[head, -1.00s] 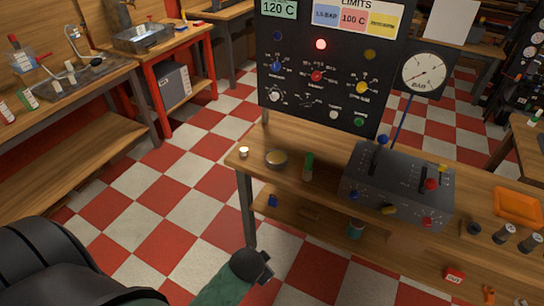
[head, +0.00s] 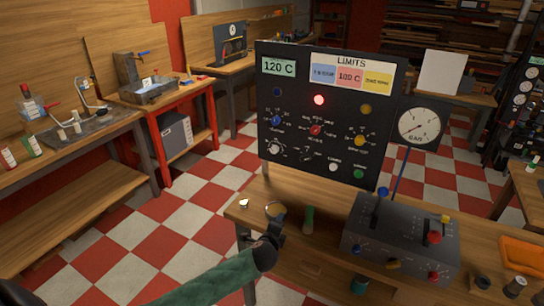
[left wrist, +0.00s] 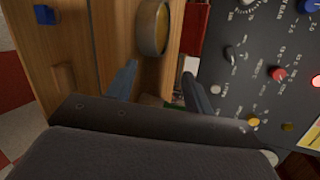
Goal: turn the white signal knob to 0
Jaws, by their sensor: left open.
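The white signal knob (head: 275,149) is at the lower left of the black upright panel (head: 320,173). It shows partly at the top edge of the left wrist view (left wrist: 248,3). Its dial markings are too small to read. My left gripper (head: 276,230) is open and empty, over the bench's left end, below and in front of the panel and apart from the knob. In the left wrist view its two fingers (left wrist: 158,80) stand apart, with the panel to their right. My right gripper is not in view.
The panel also holds a blue knob (head: 277,120), a red knob (head: 316,130), a yellow knob (head: 360,140) and a black knob (head: 307,154). A round brass-coloured dish (head: 275,210), a green-topped item (head: 309,220) and a grey control box (head: 400,237) stand on the bench.

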